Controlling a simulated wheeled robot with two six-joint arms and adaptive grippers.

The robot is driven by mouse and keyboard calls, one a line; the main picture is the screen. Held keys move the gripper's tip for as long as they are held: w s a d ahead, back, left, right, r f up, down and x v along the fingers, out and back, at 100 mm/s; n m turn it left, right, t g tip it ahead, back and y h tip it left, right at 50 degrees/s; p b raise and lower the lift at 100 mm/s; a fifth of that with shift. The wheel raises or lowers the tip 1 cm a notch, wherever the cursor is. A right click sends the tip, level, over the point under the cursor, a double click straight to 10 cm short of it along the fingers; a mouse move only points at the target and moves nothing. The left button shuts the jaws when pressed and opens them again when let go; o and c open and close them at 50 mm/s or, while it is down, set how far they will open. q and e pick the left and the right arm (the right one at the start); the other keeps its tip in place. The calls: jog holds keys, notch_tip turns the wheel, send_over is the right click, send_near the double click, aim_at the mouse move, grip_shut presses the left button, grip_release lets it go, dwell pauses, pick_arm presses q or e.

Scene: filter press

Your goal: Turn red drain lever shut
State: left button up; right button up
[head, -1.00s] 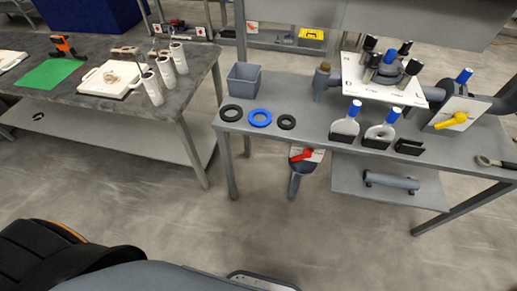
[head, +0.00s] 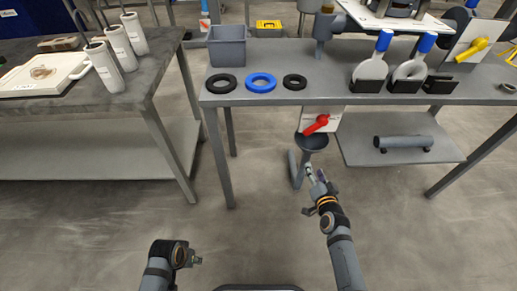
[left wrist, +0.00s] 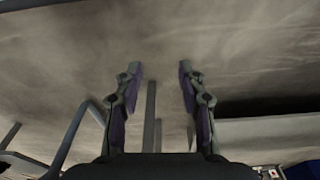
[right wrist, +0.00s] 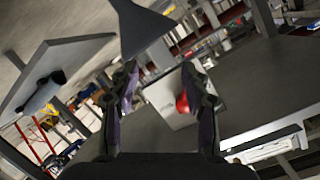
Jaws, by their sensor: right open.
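The red drain lever (head: 316,124) sits on a pale plate (head: 337,112) under the front edge of the right bench, above a dark funnel (head: 312,141). Its handle slants, with the upper right end higher. My right gripper (head: 315,177) is open and empty, below the funnel and apart from the lever. My left gripper (left wrist: 160,74) is open and empty over the floor. In the head view, the left arm is low at the left.
The right bench (head: 225,96) carries a grey bin (head: 227,47), black and blue rings (head: 261,83) and blue-handled tools (head: 372,66). A lower shelf (head: 360,150) with a grey cylinder (head: 403,142) is right of the funnel. Another table (head: 150,88) stands left. Floor between them is clear.

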aim_at(313, 131)
notch_tip(313, 131, up, 8)
jog(key=w+m+t+b, duration=0.2)
jog(key=t, duration=0.1)
jog(key=w, duration=1)
jog(key=shift+w+a+f, duration=0.1)
jog(key=shift+w+a, duration=0.05)
jog(key=shift+w, duration=0.05)
pick_arm(q)
jog(key=r, duration=0.2)
jog(key=d+r, duration=0.1)
jog(key=shift+s+r, duration=0.2)
jog(key=shift+r, duration=0.15)
pick_arm(e)
grip_shut()
